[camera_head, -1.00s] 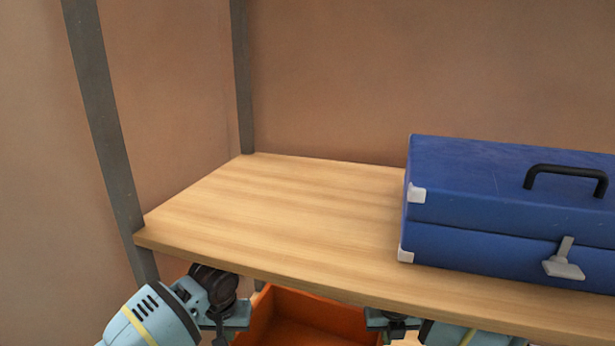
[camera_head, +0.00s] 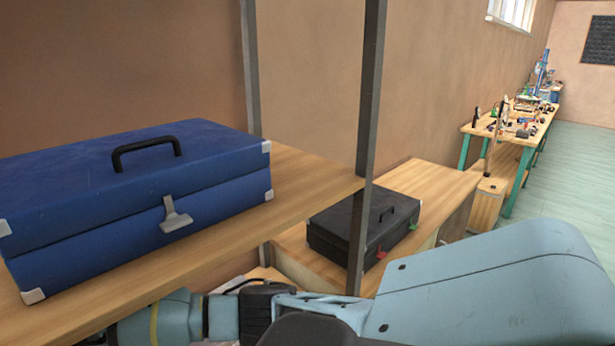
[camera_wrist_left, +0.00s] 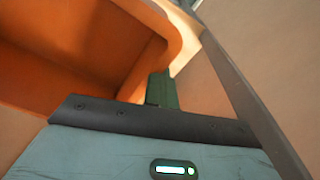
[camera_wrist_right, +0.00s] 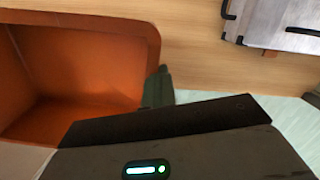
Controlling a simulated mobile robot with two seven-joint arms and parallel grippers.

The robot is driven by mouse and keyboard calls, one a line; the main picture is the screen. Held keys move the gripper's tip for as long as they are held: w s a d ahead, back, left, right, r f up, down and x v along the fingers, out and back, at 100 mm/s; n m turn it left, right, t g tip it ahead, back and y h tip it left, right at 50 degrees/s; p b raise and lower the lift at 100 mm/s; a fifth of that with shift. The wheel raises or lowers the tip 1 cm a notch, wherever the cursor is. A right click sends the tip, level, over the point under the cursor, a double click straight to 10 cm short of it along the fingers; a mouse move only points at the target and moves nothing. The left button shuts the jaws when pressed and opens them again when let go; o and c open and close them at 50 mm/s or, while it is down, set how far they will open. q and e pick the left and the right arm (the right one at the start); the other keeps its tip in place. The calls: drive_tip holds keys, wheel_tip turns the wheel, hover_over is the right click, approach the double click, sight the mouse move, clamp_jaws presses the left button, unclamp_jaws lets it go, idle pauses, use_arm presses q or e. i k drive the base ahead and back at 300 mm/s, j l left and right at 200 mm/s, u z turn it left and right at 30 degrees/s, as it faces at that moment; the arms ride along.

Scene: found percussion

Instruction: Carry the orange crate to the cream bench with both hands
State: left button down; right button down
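The orange crate (camera_wrist_right: 85,60) shows from inside in the right wrist view, with its wall at the picture's middle. It also fills the upper left of the left wrist view (camera_wrist_left: 60,55). My left gripper (camera_wrist_left: 161,90) has its dark green fingers together at the crate's rim, and my right gripper (camera_wrist_right: 158,88) has the same at another wall. Both look shut on the crate, though the wall partly hides the fingers. In the head view the crate and both grippers are out of sight. I cannot tell a cream bench for certain in any view.
A blue case (camera_head: 120,205) lies on a wooden shelf (camera_head: 310,180) with grey posts (camera_head: 366,110). A black case (camera_head: 345,230) lies on a lower wooden surface (camera_head: 430,180) behind. A cluttered table (camera_head: 515,130) stands far right. Pale green floor (camera_head: 560,185) is open there.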

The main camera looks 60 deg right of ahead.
sight(433, 187)
drive_tip(key=k+z, duration=0.15)
drive_tip(key=k, duration=0.45)
drive_tip(key=z, duration=3.7)
drive_tip(key=i+j, duration=0.3)
drive_tip(key=i, duration=0.05)
